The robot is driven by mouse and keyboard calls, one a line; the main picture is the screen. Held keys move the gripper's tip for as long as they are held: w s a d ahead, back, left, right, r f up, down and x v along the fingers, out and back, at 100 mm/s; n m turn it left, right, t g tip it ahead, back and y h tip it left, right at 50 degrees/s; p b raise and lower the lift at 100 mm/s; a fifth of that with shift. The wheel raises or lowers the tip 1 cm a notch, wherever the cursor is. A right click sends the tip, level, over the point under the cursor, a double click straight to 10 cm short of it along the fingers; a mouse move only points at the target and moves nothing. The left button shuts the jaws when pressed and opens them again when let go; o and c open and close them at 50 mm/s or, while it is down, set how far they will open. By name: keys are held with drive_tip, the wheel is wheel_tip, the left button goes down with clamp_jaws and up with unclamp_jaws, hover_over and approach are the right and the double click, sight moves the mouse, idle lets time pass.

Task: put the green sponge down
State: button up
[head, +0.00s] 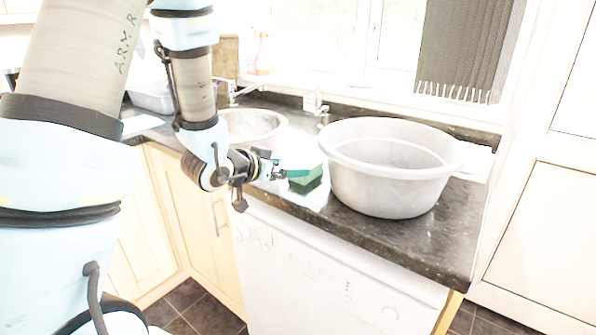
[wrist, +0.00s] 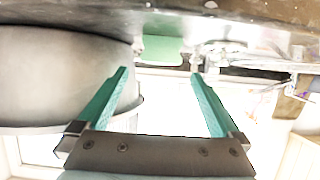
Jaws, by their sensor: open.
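The green sponge (head: 308,183) is on the dark granite worktop (head: 425,240), just left of the large white basin. My gripper (head: 297,173) is right beside it at the worktop's front part, with its teal fingers reaching toward it. In the wrist view, which shows the worktop along the top, the gripper (wrist: 159,74) is open with a wide empty gap between the fingers. The sponge (wrist: 163,48) shows beyond the fingertips, against the worktop and not clasped. In the head view the fingers partly cover the sponge.
The large white basin (head: 390,175) stands close on the right of the sponge. The worktop's front edge is close. Some bare worktop shows at the right front corner.

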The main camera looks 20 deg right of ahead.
drive_tip(key=shift+v, duration=1.45)
